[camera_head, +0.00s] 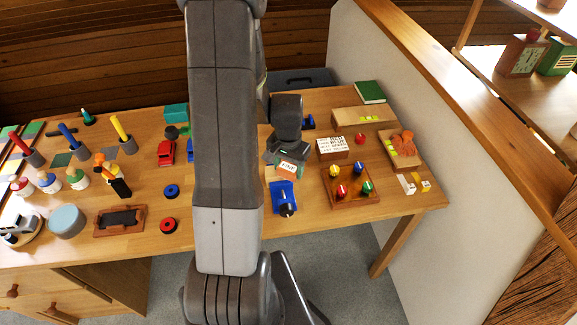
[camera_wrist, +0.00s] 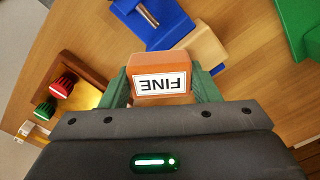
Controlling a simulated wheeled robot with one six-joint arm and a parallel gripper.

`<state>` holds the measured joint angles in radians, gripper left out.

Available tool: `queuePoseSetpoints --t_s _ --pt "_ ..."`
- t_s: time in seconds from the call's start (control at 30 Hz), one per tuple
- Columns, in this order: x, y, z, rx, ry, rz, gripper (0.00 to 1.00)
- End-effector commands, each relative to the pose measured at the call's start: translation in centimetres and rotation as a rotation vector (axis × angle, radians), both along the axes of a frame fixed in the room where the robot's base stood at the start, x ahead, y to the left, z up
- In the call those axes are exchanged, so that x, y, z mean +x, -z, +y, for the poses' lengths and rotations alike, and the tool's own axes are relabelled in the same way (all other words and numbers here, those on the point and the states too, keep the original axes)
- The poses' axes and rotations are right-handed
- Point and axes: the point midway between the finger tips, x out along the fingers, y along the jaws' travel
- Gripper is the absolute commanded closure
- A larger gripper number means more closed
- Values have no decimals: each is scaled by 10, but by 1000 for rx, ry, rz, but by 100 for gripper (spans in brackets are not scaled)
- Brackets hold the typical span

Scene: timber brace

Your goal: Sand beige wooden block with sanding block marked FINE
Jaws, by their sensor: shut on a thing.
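The orange-brown sanding block marked FINE (camera_wrist: 160,72) is held between the green fingers of my gripper (camera_wrist: 162,88). In the head view the block (camera_head: 287,168) shows its white label under my gripper (camera_head: 286,158). A beige wooden block (camera_wrist: 202,46) sits at the blue vise (camera_wrist: 158,22), just beyond the held block in the wrist view.
A wooden tray (camera_head: 333,201) with several coloured knobs stands right of the vise. A labelled box (camera_head: 332,148) is behind it. A green object (camera_wrist: 300,22) is at the wrist view's right edge. Red and blue cars and rings lie left; my arm hides part of the table.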

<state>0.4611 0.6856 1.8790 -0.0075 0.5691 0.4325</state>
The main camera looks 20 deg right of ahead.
Motion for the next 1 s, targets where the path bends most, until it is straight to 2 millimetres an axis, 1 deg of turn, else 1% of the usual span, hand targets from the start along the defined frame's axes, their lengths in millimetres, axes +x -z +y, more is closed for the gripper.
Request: queuePoseSetpoints --t_s 0.03,0.07,0.17,0.6,0.73,1.0 --pt "2 -20 0 -4 -2 -7 81" --pt "1 -25 0 -3 -2 -6 81" --pt "1 -32 0 -2 -3 -3 81" --pt "3 -71 1 -2 -9 -4 81" --pt "4 -79 1 -2 -11 -4 81" --pt "4 -79 1 -2 -11 -3 81"
